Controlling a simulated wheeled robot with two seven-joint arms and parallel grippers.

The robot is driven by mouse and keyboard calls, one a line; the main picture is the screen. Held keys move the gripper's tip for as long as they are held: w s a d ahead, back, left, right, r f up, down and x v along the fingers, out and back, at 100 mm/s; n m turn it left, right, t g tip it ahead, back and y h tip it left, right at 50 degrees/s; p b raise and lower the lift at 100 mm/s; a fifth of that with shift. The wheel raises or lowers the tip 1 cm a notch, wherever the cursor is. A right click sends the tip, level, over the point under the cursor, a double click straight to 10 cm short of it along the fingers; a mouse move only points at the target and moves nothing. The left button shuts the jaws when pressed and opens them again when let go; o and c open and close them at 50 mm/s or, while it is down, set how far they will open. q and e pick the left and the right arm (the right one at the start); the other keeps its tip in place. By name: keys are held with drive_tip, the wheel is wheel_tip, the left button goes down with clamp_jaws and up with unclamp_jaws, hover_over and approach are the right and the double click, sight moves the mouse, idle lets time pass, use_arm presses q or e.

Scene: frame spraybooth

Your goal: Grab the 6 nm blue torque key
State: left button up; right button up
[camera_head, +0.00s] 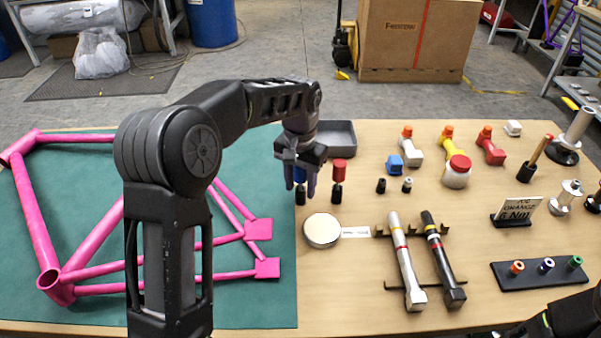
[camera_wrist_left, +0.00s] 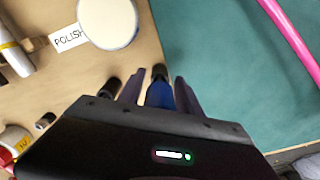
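The blue torque key (camera_head: 300,174) stands upright on the table by the green mat's edge, with its blue handle up and its black lower end down. My left gripper (camera_head: 300,182) points down over it, with one finger on each side of the blue handle. The blue handle also shows between the fingers in the left wrist view (camera_wrist_left: 159,94). Whether the fingers press on it cannot be told. The gripper body hides the handle's top. A red-handled key (camera_head: 338,174) stands close on its right. My right gripper is not in view; only part of my dark right arm shows at bottom right.
A pink frame (camera_head: 95,235) lies on the green mat (camera_head: 100,318) at left. A grey tray (camera_head: 338,136) is behind the keys. A round polish tin (camera_head: 321,230) lies in front, with two torque wrenches on a rack right of it. A "6 Nm" sign (camera_head: 517,210) stands farther right.

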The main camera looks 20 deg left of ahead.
use_arm(q)
clamp_jaws()
drive_tip(key=shift+r, duration=0.1)
idle(0.4)
wheel_tip(320, 180, up, 10)
drive_tip(key=shift+f+p, duration=0.1)
drive_tip(key=shift+p, duration=0.25)
idle(0.5)
